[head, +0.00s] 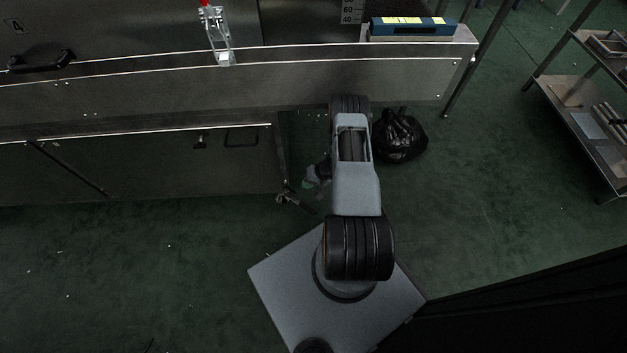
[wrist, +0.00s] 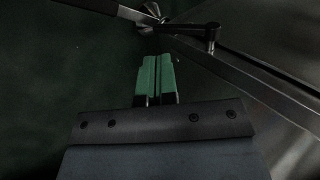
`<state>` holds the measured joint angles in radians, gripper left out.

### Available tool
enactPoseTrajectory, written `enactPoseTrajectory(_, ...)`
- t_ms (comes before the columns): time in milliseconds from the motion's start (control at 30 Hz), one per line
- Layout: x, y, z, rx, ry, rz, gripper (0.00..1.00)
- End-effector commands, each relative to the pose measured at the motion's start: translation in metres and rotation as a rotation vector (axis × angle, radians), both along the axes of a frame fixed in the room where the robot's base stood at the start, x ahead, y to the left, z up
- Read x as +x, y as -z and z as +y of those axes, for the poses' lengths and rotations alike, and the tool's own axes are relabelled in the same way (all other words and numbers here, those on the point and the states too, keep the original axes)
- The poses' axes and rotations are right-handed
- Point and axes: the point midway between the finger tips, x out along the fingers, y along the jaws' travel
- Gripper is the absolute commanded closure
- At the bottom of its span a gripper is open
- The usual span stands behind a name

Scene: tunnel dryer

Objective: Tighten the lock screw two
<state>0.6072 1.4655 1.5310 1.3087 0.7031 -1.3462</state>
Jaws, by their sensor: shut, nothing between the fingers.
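My gripper (wrist: 157,64) shows in the wrist view with its two green fingers together and nothing between them. Just beyond the fingertips is a metal screw-like fitting with splayed wings (wrist: 150,16), beside a black crank-like lever (wrist: 212,36) at a metal rail. The fingers appear apart from both. I cannot tell which of these is lock screw two, and no number is readable there. In the head view my gripper (head: 309,183) is low beside the machine's lower corner, partly hidden by my arm. A small fitting (head: 287,196) sits just left of it.
The steel dryer body (head: 150,95) runs along the left and top. A black bag (head: 400,135) lies on the floor right of my arm. A blue box (head: 412,27) sits on the dryer's end. A shelf rack (head: 590,120) stands at the right.

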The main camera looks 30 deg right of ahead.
Motion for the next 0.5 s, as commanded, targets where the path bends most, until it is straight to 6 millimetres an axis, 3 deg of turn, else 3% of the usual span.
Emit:
enactPoseTrajectory(100,0.007,0.016,0.013,0.000,-0.005,0.000,1.00)
enactPoseTrajectory(500,0.020,0.029,0.037,-0.001,-0.005,0.000,1.00)
